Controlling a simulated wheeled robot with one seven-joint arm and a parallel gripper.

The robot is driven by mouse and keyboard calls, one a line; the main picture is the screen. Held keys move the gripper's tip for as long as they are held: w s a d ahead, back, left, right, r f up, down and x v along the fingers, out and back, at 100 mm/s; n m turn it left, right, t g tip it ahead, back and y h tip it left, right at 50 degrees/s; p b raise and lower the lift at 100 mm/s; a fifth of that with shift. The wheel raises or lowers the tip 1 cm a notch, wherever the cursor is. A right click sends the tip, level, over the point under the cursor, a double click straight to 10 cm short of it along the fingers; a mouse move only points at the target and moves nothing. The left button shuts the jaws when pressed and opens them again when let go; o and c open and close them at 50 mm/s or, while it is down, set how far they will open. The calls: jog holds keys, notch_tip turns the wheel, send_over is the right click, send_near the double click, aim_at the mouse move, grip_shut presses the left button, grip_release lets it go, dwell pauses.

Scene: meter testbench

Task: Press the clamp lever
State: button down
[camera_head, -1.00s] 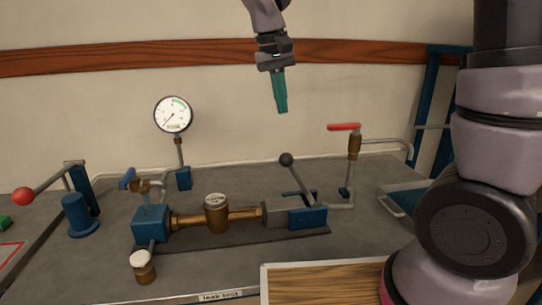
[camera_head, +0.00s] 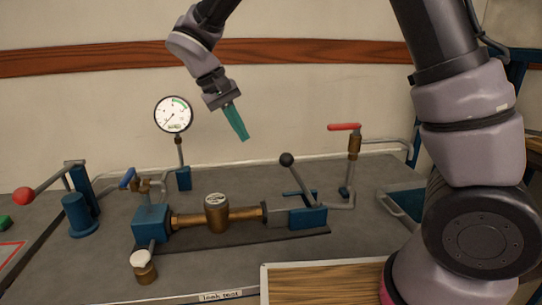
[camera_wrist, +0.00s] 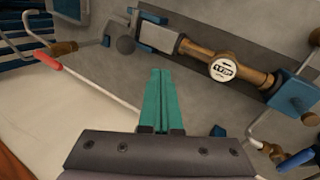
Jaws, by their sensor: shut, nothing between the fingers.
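The clamp lever is a grey rod with a black ball knob (camera_head: 286,159), standing tilted up to the left from the blue clamp block (camera_head: 308,217) at the right end of the brass meter line. In the wrist view the knob (camera_wrist: 125,44) shows beyond and left of the fingertips, by the clamp (camera_wrist: 158,35). My gripper (camera_head: 243,138) has teal fingers, shut and empty. It hangs in the air above the bench, up and left of the knob and apart from it. The brass meter (camera_head: 216,213) sits in the line left of the clamp.
A pressure gauge (camera_head: 173,114) stands at the back left. A red-handled valve (camera_head: 344,127) on a pipe rises right of the lever. A blue-handled valve (camera_head: 127,178) and a red-ball lever (camera_head: 23,196) are at left. A wooden board (camera_head: 320,285) lies in front.

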jog(key=w+d+f, duration=0.2)
jog(key=d+f, duration=0.5)
jog(key=shift+d+f, duration=0.3)
jog(key=shift+f, duration=0.1)
